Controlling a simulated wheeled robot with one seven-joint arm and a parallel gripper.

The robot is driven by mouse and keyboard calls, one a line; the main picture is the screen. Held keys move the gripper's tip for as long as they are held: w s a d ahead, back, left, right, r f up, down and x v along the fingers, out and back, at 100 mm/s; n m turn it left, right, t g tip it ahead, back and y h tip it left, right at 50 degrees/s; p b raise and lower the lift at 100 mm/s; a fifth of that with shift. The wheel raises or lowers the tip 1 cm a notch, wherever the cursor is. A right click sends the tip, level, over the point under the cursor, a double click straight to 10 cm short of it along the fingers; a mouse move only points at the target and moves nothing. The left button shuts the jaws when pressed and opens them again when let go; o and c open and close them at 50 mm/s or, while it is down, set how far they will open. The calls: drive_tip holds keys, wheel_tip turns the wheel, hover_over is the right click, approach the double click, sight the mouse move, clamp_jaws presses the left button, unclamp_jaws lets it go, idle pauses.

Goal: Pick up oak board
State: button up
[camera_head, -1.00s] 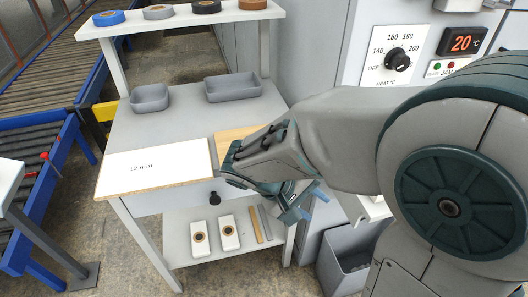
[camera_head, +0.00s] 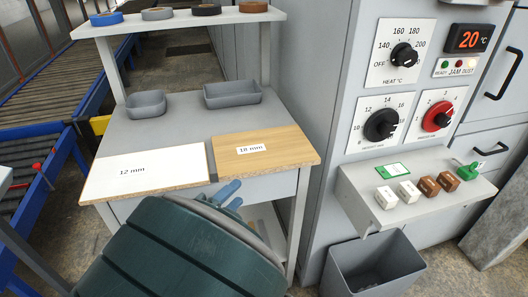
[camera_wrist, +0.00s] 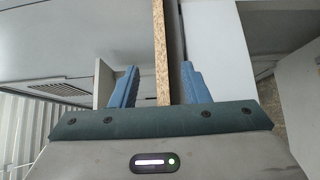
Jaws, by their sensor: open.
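The oak board (camera_head: 285,142) lies flat on the right part of the grey worktable, with a white label reading "18 mm". Its front edge shows chipboard. In the wrist view, the board's speckled edge (camera_wrist: 161,45) runs as a narrow strip between the two blue fingers. My gripper (camera_wrist: 159,68) is open, one finger on each side of that edge, with gaps on both sides. In the head view, blue finger parts (camera_head: 228,190) show just in front of the board's front edge. My arm hides most of the gripper there.
A white board (camera_head: 150,170) labelled "12 mm" lies just left of the oak board. Two grey trays (camera_head: 232,94) (camera_head: 147,104) stand behind. To the right are a machine with dials (camera_head: 380,125), a small shelf with colored blocks (camera_head: 380,215) and a grey bin (camera_head: 375,268).

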sight(258, 173)
drive_tip(key=b+x, duration=0.1)
drive_tip(key=x, duration=0.9)
drive_tip(key=shift+w+d, duration=0.15)
drive_tip(key=shift+w, duration=0.05)
clamp_jaws()
